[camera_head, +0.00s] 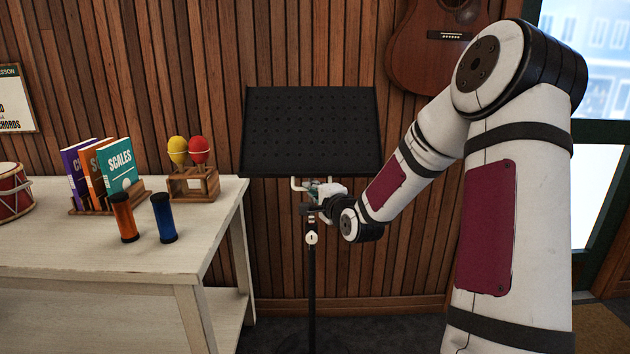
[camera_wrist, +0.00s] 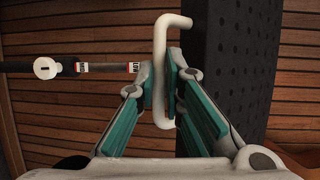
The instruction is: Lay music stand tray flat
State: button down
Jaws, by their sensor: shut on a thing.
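The black perforated music stand tray (camera_head: 312,130) stands steeply inclined on its pole (camera_head: 311,275), with its face toward the head camera. A cream bar handle (camera_head: 296,184) runs along below the tray's lower edge. In the wrist view the tray (camera_wrist: 228,70) is a dark dotted panel right of the fingers, and the handle (camera_wrist: 160,40) passes between them. My gripper (camera_wrist: 168,85) is shut on the handle, its teal fingers on either side. In the head view my gripper (camera_head: 318,190) is below the tray and partly hidden by my wrist.
A white knob (camera_head: 312,237) sits on the pole. A pale table (camera_head: 90,250) at left carries books (camera_head: 120,165), maracas (camera_head: 198,150), two shakers (camera_head: 163,218) and a drum (camera_head: 12,190). A guitar (camera_head: 425,60) hangs on the wooden wall behind.

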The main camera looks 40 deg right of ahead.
jog(key=s+a+r+m+g+y+p, duration=0.2)
jog(key=r+g+p, duration=0.5)
jog(key=r+p, duration=1)
jog(key=shift+s+a+y+p, duration=0.15)
jog(key=shift+s+y+p, duration=0.45)
jog(key=shift+p, duration=2.5)
jog(key=shift+r, duration=0.2)
jog(key=c, duration=2)
grip_release()
jog(key=shift+o, duration=0.2)
jog(key=shift+f, duration=0.1)
